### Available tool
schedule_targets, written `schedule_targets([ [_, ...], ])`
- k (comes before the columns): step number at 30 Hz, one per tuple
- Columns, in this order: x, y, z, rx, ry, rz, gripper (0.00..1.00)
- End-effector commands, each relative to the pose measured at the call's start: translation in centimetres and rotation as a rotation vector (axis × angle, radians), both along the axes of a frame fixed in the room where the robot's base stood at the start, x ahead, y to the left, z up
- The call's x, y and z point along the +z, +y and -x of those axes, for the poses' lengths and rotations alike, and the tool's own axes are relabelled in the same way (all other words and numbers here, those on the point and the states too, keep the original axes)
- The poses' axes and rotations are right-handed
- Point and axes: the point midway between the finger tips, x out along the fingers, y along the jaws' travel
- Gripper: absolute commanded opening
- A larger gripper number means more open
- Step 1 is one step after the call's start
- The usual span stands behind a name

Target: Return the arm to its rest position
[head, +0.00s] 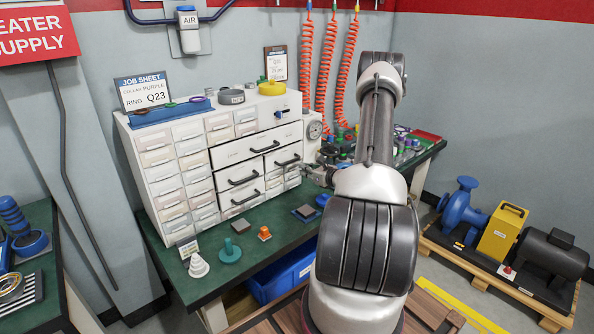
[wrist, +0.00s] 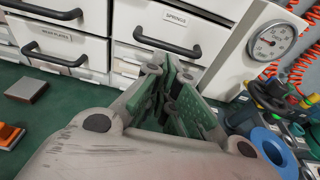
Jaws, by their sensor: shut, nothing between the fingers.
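My arm (head: 375,150) rises through the right middle of the head view and bends over toward the bench. In the wrist view my gripper (wrist: 168,85) is shut and empty, its green-padded fingers pointing at the drawer cabinet (wrist: 130,50). The fingers are a little above the bench top, in front of the drawer labelled SPRINGS (wrist: 185,25). In the head view the arm hides much of the gripper. The white cabinet (head: 215,165) stands on the green bench with its drawers shut.
A pressure gauge (wrist: 270,42) and a blue ring (wrist: 272,148) are close to the right of my gripper. A dark block (wrist: 26,89) and orange piece (wrist: 8,135) lie left. A blue bin (head: 285,277) is below the bench; a pump pallet (head: 490,262) stands right.

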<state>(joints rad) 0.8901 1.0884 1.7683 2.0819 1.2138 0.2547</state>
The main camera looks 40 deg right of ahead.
Motion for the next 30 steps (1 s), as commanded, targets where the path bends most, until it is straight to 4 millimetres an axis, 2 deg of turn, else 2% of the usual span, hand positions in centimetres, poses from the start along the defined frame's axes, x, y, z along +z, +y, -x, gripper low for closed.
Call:
schedule_targets([
  [3,0.5,-0.3,2.9,-0.002,0.002,-0.001,0.00],
  [9,1.1,-0.6,6.0,-0.001,0.002,-0.001,0.00],
  [13,1.3,-0.6,6.8,0.001,0.002,-0.001,0.00],
  [20,1.2,-0.6,7.0,0.003,0.004,0.008,0.00],
  [23,0.4,0.6,7.8,0.062,0.035,0.035,0.00],
  [26,-0.8,3.4,9.7,0.167,0.079,0.049,0.00],
  [28,-1.6,5.8,11.6,0.262,0.114,0.060,0.00],
  [30,-1.2,8.1,14.0,0.384,0.145,0.098,0.00],
])
